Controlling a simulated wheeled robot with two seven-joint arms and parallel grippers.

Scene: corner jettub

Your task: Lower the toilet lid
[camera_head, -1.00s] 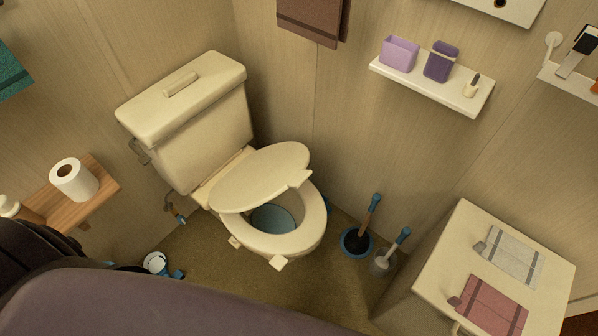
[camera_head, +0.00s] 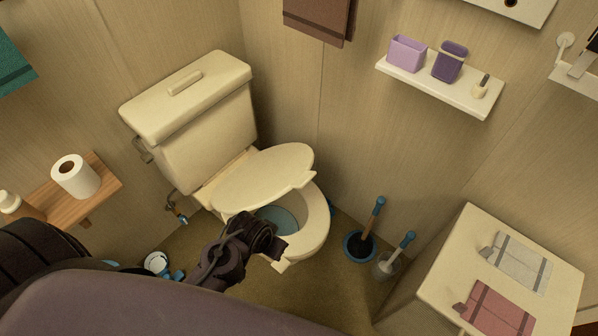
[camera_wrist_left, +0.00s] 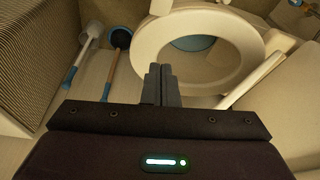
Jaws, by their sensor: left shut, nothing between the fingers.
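The cream toilet (camera_head: 190,140) stands in the corner with its seat ring (camera_head: 315,220) down. The lid (camera_head: 262,178) is partly raised, tilted over the back of the bowl, with the bowl opening showing below its front edge. My left gripper (camera_head: 281,250) is at the front left of the seat, covering part of the rim from the head camera. In the left wrist view its fingers (camera_wrist_left: 161,84) are shut and empty, pointing towards the seat ring (camera_wrist_left: 145,48). Whether they touch the seat is unclear. My right gripper is not in view.
A plunger (camera_head: 368,228) and a toilet brush (camera_head: 397,255) stand on the floor right of the toilet. A cabinet (camera_head: 445,255) with folded cloths is at the lower right. A wooden shelf (camera_head: 105,180) with a paper roll (camera_head: 75,176) is at the left.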

